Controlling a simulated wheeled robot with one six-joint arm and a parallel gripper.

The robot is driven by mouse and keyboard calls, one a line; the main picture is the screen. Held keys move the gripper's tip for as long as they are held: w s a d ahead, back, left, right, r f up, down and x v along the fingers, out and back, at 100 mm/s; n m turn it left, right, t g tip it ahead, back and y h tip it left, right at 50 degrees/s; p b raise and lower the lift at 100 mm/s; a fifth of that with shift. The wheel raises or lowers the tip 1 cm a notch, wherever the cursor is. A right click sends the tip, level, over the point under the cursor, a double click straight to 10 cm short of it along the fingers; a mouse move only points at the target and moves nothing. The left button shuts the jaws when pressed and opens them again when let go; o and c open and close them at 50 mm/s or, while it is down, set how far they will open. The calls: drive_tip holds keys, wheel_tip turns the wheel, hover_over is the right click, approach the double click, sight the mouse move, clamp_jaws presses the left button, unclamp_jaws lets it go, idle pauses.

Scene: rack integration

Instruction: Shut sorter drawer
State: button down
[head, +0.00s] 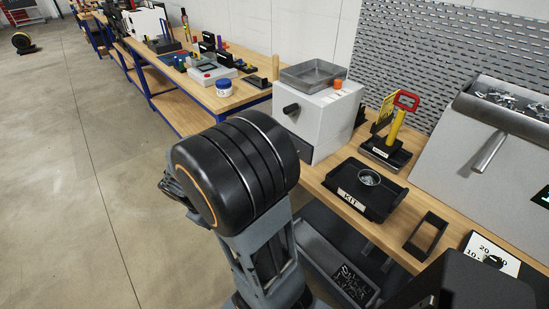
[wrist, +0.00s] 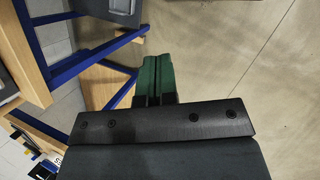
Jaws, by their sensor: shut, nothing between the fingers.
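A grey sloped cabinet (head: 510,150) stands on the bench at the right, with small metal parts in its open top and a light bar handle on its front. Below the bench edge, a grey open drawer-like tray (head: 318,255) holds small metal parts. I cannot tell which of these is the sorter drawer. In the wrist view my gripper (wrist: 153,80) has its green fingers together, empty, over bare floor and away from both. In the head view my arm's black joint hides most of the gripper.
A white box (head: 318,120) with a black knob carries a metal tray (head: 313,74). A black KIT tray (head: 367,190) and an empty black frame (head: 426,236) lie on the bench. Blue bench legs (wrist: 75,78) stand left of the gripper in the wrist view.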

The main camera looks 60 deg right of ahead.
drive_tip(key=d+f+n+g+h+b, duration=0.2)
drive_tip(key=d+f+n+g+h, duration=0.45)
drive_tip(key=d, duration=0.75)
drive_tip(key=w+d+r+n+t+h, duration=0.3)
drive_tip(key=w+d+n+t+h, duration=0.2)
drive_tip(key=w+n+h, duration=0.4)
drive_tip(key=s+d+r+p, duration=0.1)
drive_tip(key=s+d, duration=0.1)
drive_tip(key=d, duration=0.4)
drive_tip(key=s+d+r+m+p, duration=0.1)
drive_tip(key=s+d+r, duration=0.1)
drive_tip(key=d, duration=0.4)
drive_tip(key=shift+s+d+h+p, duration=0.35)
drive_tip(key=shift+s+h+p, duration=0.1)
drive_tip(key=shift+s, duration=0.4)
drive_tip(key=shift+m, duration=0.25)
